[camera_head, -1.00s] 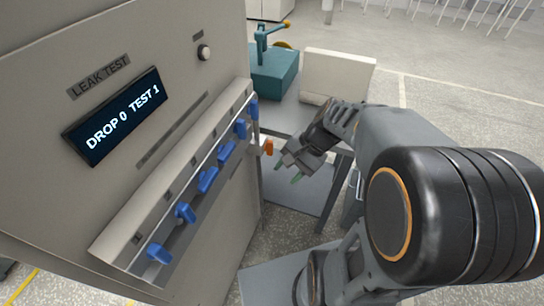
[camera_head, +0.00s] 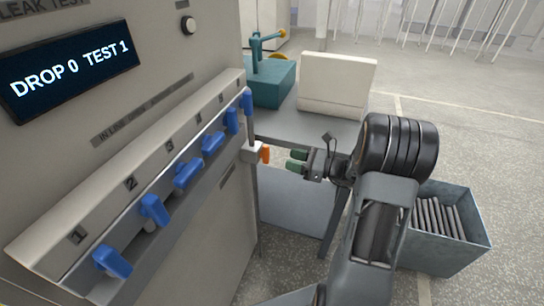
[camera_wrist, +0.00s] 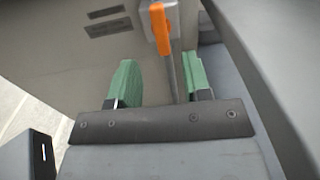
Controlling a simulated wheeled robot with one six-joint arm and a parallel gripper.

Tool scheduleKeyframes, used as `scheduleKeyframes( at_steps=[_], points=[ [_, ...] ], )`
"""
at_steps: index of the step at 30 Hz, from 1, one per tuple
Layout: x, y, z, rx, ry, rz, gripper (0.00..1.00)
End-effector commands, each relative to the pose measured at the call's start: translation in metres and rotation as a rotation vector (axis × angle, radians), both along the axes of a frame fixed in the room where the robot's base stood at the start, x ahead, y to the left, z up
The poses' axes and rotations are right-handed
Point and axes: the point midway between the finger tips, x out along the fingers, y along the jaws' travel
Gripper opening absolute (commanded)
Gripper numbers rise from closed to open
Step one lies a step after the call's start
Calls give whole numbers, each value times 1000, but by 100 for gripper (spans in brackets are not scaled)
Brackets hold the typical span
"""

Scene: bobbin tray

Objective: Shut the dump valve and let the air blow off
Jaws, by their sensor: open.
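An orange valve handle (camera_head: 265,154) sits on a pale block (camera_head: 251,151) at the right side of the grey leak test cabinet (camera_head: 205,215). In the wrist view the orange handle (camera_wrist: 160,28) stands upright, ahead of and between my green fingertips. My gripper (camera_head: 296,161) is open and empty, just right of the handle with a small gap; it also shows in the wrist view (camera_wrist: 163,80). The display (camera_head: 70,68) reads "DROP 0 TEST 1". Several blue valve handles (camera_head: 186,175) line the sloped panel, set at differing angles.
A side table (camera_head: 290,126) behind holds a teal press (camera_head: 270,80) and a cream box (camera_head: 336,84). A grey bin (camera_head: 472,254) with dark slats stands on the floor at right.

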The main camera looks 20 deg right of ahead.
Motion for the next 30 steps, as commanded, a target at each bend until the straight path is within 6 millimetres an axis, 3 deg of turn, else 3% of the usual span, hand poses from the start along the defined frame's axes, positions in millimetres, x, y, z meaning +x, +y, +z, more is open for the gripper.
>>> scheduleKeyframes(
  at_steps=[6, 12, 27, 30],
  points=[
    [23, 33, -1, -2, -1, 4, 45],
    [37, 52, -1, -3, 0, 3, 45],
    [45, 61, 0, -3, 0, 1, 45],
    [44, 61, 0, -3, 0, 1, 37]
  ],
)
